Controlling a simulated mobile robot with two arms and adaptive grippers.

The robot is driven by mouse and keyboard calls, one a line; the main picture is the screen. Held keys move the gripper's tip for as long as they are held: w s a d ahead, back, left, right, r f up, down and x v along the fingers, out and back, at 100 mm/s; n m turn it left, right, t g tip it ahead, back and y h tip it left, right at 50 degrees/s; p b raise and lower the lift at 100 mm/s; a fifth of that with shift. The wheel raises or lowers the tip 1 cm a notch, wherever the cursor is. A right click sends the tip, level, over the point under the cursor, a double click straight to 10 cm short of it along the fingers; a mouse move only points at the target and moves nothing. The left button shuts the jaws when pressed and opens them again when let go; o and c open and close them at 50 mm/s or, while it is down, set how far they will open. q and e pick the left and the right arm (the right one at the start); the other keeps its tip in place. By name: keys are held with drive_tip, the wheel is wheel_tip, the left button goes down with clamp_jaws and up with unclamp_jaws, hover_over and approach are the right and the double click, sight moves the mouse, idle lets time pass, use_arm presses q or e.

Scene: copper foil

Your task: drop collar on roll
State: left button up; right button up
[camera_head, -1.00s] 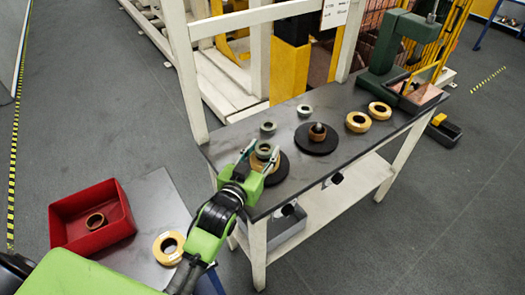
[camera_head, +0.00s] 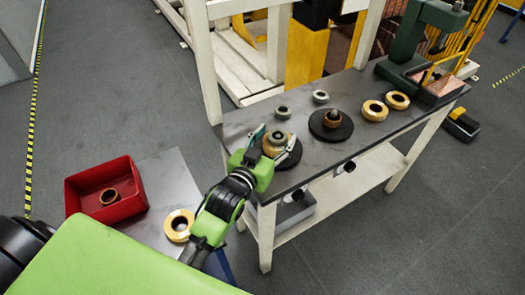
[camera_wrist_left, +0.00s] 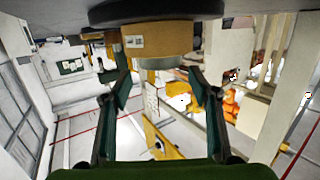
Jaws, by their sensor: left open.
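A tan roll (camera_head: 270,151) sits on the nearer black disc (camera_head: 291,158) at the table's left end. A grey collar (camera_head: 278,136) rests on top of this roll. In the left wrist view, which is upside down, the roll (camera_wrist_left: 150,38) has a label and hangs below the disc (camera_wrist_left: 160,10), with the collar (camera_wrist_left: 160,63) against its end. My left gripper (camera_head: 268,137) is open, its fingertips on either side of the collar. In the wrist view its fingers (camera_wrist_left: 160,86) stand apart with nothing between their tips. My right gripper is not in view.
Two grey collars, one nearer (camera_head: 282,112) and one farther (camera_head: 320,97), lie loose on the table (camera_head: 240,122). Another black disc (camera_head: 345,130) carries a copper-coloured roll. Two yellow rolls (camera_head: 375,110) lie farther right. A red bin (camera_head: 75,195) holds a ring.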

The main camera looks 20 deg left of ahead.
use_arm(q)
drive_tip(key=s, duration=0.3)
drive_tip(key=s+r, duration=0.1)
drive_tip(key=s, duration=0.2)
drive_tip(key=s+b, duration=0.1)
drive_tip(key=s, duration=0.2)
drive_tip(key=shift+s+a+r, duration=0.3)
drive_tip(key=shift+s+a, duration=0.05)
drive_tip(key=shift+a, duration=0.05)
drive_tip(key=shift+s+r, duration=0.25)
drive_tip(key=shift+s, duration=0.25)
